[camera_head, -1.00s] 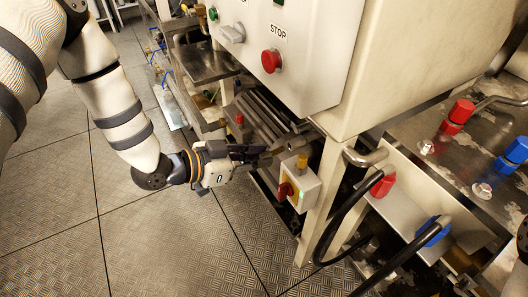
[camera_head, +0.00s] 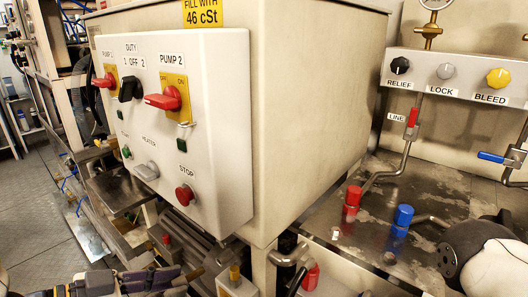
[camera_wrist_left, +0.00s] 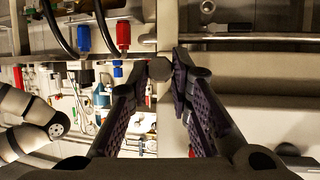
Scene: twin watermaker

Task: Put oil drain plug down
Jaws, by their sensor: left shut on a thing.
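The oil drain plug (camera_wrist_left: 160,69) shows in the left wrist view as a small grey, hex-shaped piece between the fingertips. My left gripper (camera_wrist_left: 165,66) is shut on it. In the head view my left gripper (camera_head: 190,277) is at the bottom edge, low in front of the machine and left of a small switch box. The plug cannot be made out in the head view. My right gripper is out of both current views; a pale part of my right arm (camera_head: 492,268) shows at the lower right.
A white control panel (camera_head: 190,120) juts out above my left gripper. A small box with a yellow-topped switch (camera_head: 234,274) is close to its right. Red (camera_head: 351,204) and blue (camera_head: 401,219) fittings stand on a metal deck. In the wrist view, several tools lie on a pale surface (camera_wrist_left: 62,80).

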